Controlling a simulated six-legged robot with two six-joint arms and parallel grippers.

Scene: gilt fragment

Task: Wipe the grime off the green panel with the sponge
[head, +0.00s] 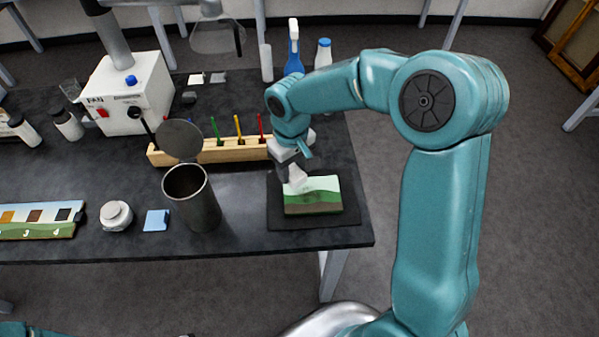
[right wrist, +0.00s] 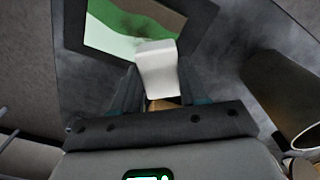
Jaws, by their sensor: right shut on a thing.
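The green panel (head: 318,198) lies on a dark mat (head: 340,222) near the table's right end. It has a pale band, a green band and a darker brown-green band. My right gripper (head: 293,172) points down at the panel's upper left and is shut on a white sponge (head: 297,181). In the right wrist view the sponge (right wrist: 159,72) sticks out from between the fingers and overlaps the edge of the panel (right wrist: 115,38). I cannot tell whether the sponge touches the panel. Grime is hard to tell from the panel's own colours. My left gripper is out of view.
A dark metal bin (head: 192,200) with a raised round lid (head: 180,140) stands left of the mat. A wooden rack (head: 230,152) with coloured tools is behind. A blue spray bottle (head: 293,55) and a white fan unit (head: 125,95) stand further back. A blue square (head: 156,220) lies left.

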